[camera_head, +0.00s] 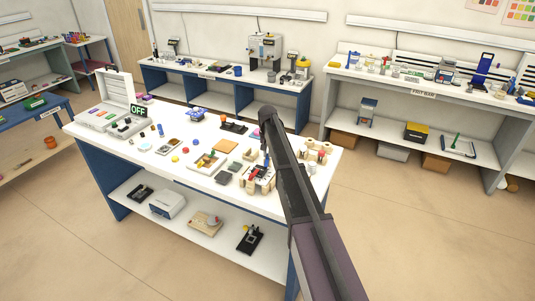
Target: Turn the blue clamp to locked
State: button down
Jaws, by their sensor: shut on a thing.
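My gripper (266,158) is small in the view and points down at the end of my dark arm, over the front right of the white-topped table. It is shut on what looks like the blue clamp, at a small fixture (258,181) with red and tan parts. The jaws and the arm cover most of the clamp. I cannot tell which way the clamp is turned.
Open floor surrounds the table.

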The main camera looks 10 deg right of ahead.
jog(key=shift+m, duration=2.1)
jog(key=shift+d, duration=0.1)
jog(key=c, duration=0.8)
grip_release()
jog(key=shift+n, duration=0.4)
